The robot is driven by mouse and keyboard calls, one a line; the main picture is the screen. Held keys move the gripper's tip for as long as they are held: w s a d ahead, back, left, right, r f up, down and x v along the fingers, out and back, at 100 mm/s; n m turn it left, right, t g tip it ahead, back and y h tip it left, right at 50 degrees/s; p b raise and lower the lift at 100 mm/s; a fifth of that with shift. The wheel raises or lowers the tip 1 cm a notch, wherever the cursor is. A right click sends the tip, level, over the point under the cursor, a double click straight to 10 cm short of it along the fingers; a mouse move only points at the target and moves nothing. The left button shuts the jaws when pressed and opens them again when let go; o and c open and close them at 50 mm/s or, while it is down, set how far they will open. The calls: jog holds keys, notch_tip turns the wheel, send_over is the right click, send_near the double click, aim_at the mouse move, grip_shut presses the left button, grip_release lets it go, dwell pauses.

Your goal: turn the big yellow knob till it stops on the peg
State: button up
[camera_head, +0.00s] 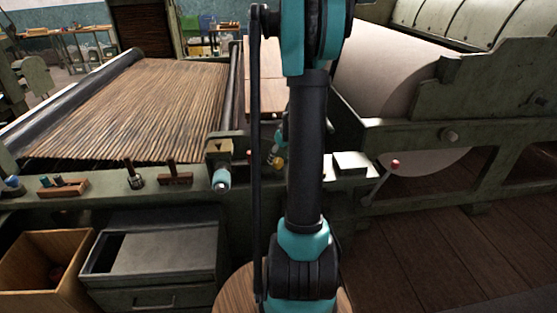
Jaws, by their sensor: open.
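My teal and black arm rises through the middle of the view and leaves at the top edge; I cannot make out my gripper or its fingertips. A small yellow part (277,163), with dark and teal pieces around it, shows just left of my arm on the machine's front. It may be the yellow knob, but it is small and partly hidden by my arm. I cannot make out the peg or tell how the knob is turned. A pale, teal-tinted rounded fitting (222,179) sits below a bracket (219,146) to the left.
A slatted wooden apron (135,108) lies at left. The front ledge bears a small wooden rack (62,187) and other small items. A wooden crate (38,265) and a grey metal box (158,258) stand below. A red-tipped lever (383,180) juts out at right; wooden floor there is clear.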

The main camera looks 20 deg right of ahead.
jog(key=shift+x, duration=0.9)
jog(key=shift+c, duration=0.5)
jog(key=c, duration=1.1)
jog(key=shift+o, duration=0.2)
